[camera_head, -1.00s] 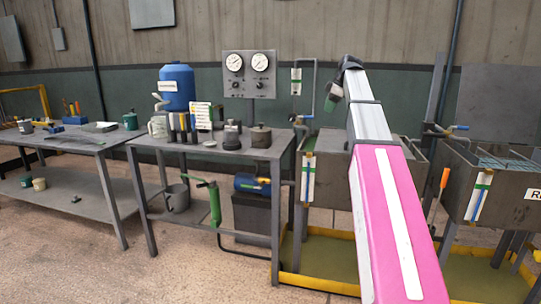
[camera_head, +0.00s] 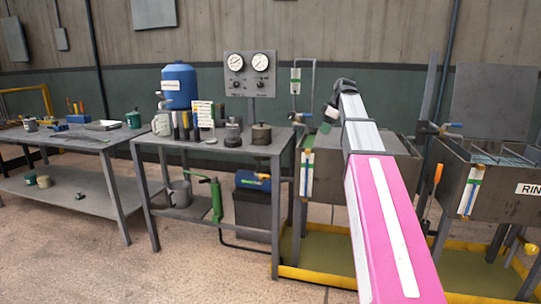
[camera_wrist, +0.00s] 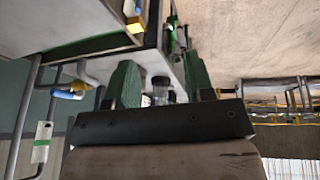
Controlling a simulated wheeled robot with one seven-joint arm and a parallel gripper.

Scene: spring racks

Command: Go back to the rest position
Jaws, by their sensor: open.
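My pink and grey arm reaches forward on the right of the head view. My gripper (camera_head: 325,122) is at its far end, tipped down and to the left, in front of the left-hand tank (camera_head: 335,180). In the wrist view, my gripper (camera_wrist: 162,82) shows two green fingers standing well apart. A small clear jar with a dark lid shows between and beyond them, and I see nothing held.
A grey bench (camera_head: 205,148) holds a blue drum (camera_head: 180,88), bottles and pots. A gauge panel (camera_head: 250,74) stands behind it. Another bench (camera_head: 60,145) is at left. A second tank (camera_head: 495,205) stands at right. Yellow-edged trays lie below the tanks. Floor at front left is clear.

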